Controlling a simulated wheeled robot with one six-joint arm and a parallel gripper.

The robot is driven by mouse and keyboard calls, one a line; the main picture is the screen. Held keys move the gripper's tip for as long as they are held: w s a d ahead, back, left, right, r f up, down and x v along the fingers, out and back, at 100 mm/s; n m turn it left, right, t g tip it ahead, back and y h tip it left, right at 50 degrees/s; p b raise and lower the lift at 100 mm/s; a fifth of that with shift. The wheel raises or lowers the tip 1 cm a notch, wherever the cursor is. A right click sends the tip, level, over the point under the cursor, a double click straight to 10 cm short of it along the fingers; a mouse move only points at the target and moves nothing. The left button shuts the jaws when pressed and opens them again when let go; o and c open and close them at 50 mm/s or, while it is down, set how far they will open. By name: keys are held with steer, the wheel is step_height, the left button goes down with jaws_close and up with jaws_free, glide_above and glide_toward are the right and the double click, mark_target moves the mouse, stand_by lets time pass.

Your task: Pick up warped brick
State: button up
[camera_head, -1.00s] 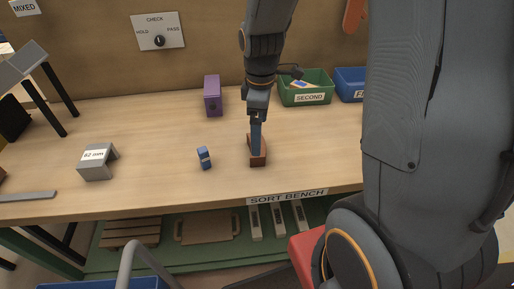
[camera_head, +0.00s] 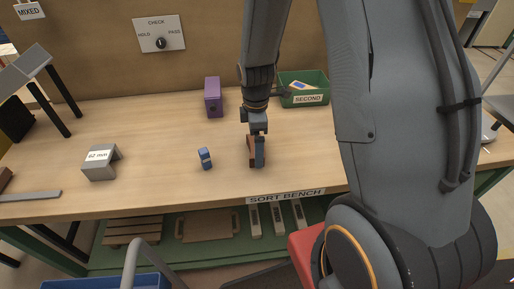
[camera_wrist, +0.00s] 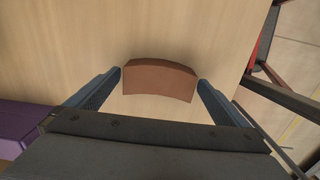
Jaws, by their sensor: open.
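The warped brick (camera_wrist: 160,83) is reddish brown, with a curved, bowed outline in the wrist view. It rests on the wooden bench top. In the head view the brick (camera_head: 251,147) is partly hidden behind a finger of my gripper (camera_head: 256,152), which points down at the bench. How far the fingertips are above the bench is hard to tell.
A small blue object (camera_head: 205,158) stands left of the brick. A purple block (camera_head: 213,97) and a green SECOND bin (camera_head: 303,88) are behind. A grey 62 mm gauge (camera_head: 100,163) stands at left. The bench's front edge, with the SORT BENCH label (camera_head: 286,196), is close.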

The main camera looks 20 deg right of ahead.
steer(key=shift+f, duration=0.75)
steer(key=c, duration=1.3)
steer(key=shift+r, duration=0.15)
